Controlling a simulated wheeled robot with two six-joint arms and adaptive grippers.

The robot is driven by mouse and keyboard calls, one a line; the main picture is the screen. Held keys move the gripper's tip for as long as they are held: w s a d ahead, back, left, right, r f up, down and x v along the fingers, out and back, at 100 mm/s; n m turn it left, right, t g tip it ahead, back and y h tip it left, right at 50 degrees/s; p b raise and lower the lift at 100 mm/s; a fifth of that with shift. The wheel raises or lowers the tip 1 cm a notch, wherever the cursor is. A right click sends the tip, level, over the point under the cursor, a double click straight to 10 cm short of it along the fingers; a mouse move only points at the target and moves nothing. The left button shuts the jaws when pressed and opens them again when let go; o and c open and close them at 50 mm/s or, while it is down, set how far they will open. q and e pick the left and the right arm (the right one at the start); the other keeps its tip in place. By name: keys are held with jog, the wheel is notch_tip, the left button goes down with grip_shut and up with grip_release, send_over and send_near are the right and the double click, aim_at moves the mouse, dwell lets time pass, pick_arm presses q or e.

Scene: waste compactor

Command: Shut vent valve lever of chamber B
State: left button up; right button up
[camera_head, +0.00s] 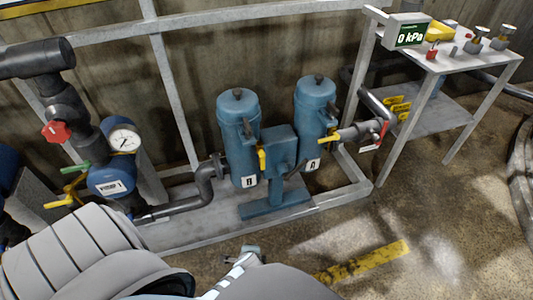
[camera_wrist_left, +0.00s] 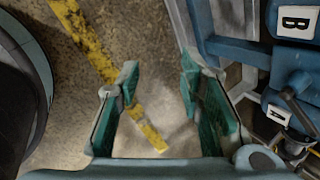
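Two blue chamber cylinders stand on the frame in the head view. The left chamber (camera_head: 238,125) has a label that is too small to read surely; the right chamber (camera_head: 315,100) is marked A. A yellow lever (camera_head: 262,159) hangs beside the blue box (camera_head: 281,148) between them. Small dark handles sit on the cylinders; I cannot tell which lever is B's vent. In the left wrist view, label B (camera_wrist_left: 297,21) and label A (camera_wrist_left: 279,114) are at the right, with a dark lever (camera_wrist_left: 298,110) by A. My left gripper (camera_wrist_left: 158,80) is open and empty, left of them. My right gripper is out of view.
A black pipe with a red valve handle (camera_head: 56,131) and a gauge (camera_head: 124,139) stands at the left. A table with a 0 kPa display (camera_head: 410,36) stands at the right. A yellow-levered valve (camera_head: 350,133) sits beside chamber A. Floor is clear at lower right.

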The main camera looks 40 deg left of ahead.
pick_arm(q)
jog(key=w+a+r+m+t+y+b, duration=0.1)
jog(key=w+a+r+m+y+b, duration=0.2)
jog(key=w+r, duration=0.55)
jog(key=m+t+y, duration=0.3)
jog(key=m+y, duration=0.1)
jog(key=m, duration=0.7)
send_near(263, 163)
jog(key=b+x, duration=0.3)
jog(key=x, duration=0.2)
jog(key=shift+w+f+b, duration=0.1)
jog(key=shift+f+b, duration=0.1)
jog(key=shift+b, duration=0.15)
jog(key=b+x, duration=0.2)
jog(key=x, duration=0.2)
jog(key=shift+w+a+f, duration=0.15)
jog(key=shift+w+a, duration=0.05)
jog(key=shift+a, duration=0.1)
jog(key=shift+w+a+b, duration=0.15)
jog(key=shift+a+b, duration=0.05)
jog(key=shift+b, duration=0.1)
jog(key=shift+a+g, duration=0.1)
jog(key=shift+g, duration=0.2)
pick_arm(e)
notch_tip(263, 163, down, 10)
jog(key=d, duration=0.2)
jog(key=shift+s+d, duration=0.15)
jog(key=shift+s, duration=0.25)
